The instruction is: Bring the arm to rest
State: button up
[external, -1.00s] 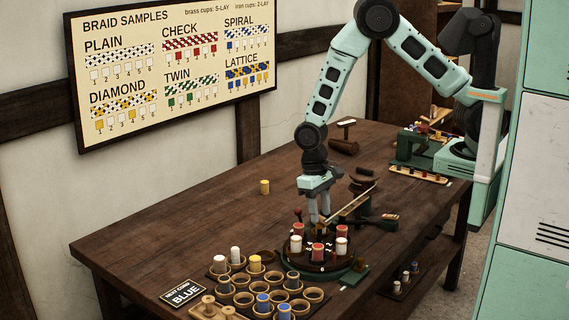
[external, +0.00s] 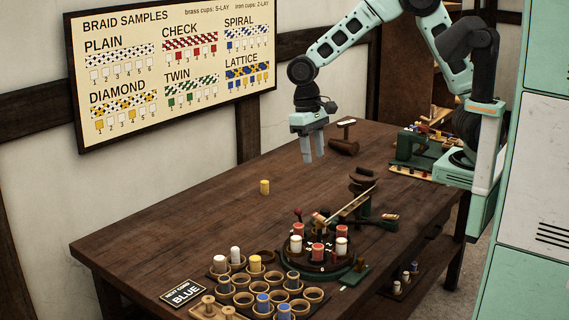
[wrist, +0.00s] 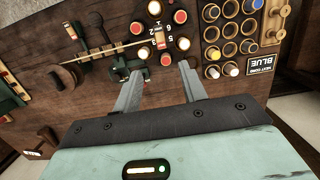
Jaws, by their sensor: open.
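My gripper (external: 314,148) hangs in the air above the middle of the wooden table (external: 150,235), with its fingers pointing down. It is open and empty, its two fingers apart in the wrist view (wrist: 160,82). Below it stands the round braiding stand (external: 318,264) with red and white bobbins around its top. The stand also shows beyond the fingertips in the wrist view. Nothing touches the fingers.
A rack of round cups (external: 243,299) holding some bobbins is at the table's front, beside a "BLUE" card (external: 183,293). A yellow bobbin (external: 265,187) stands alone. The left of the table is clear.

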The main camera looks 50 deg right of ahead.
jog(key=shift+w+r, duration=0.1)
jog(key=shift+r, duration=0.45)
